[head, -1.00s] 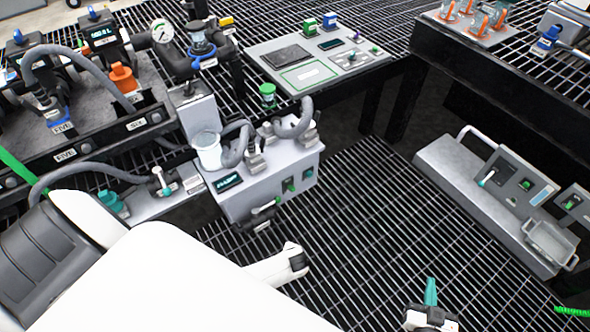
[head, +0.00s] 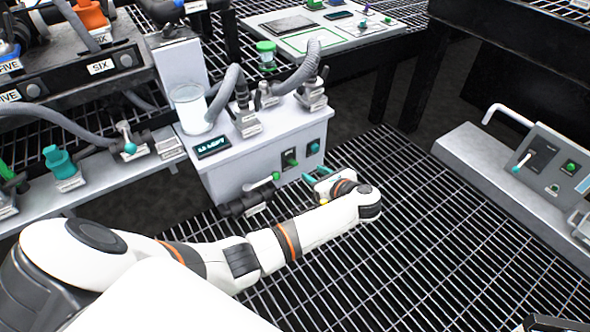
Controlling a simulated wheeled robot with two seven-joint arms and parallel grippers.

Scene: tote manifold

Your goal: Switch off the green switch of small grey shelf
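A grey box-shaped unit (head: 240,165) stands left of centre. A low grey shelf (head: 470,150) at the right carries a panel with a green knob (head: 571,167) and a teal-tipped lever (head: 522,162). My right gripper is not seen.
A clear cup (head: 190,108) and grey hoses (head: 300,70) stand on top of the unit. A light panel table (head: 330,35) lies behind it. Dark posts (head: 415,95) stand at the back. The grated floor (head: 430,240) between unit and shelf is clear.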

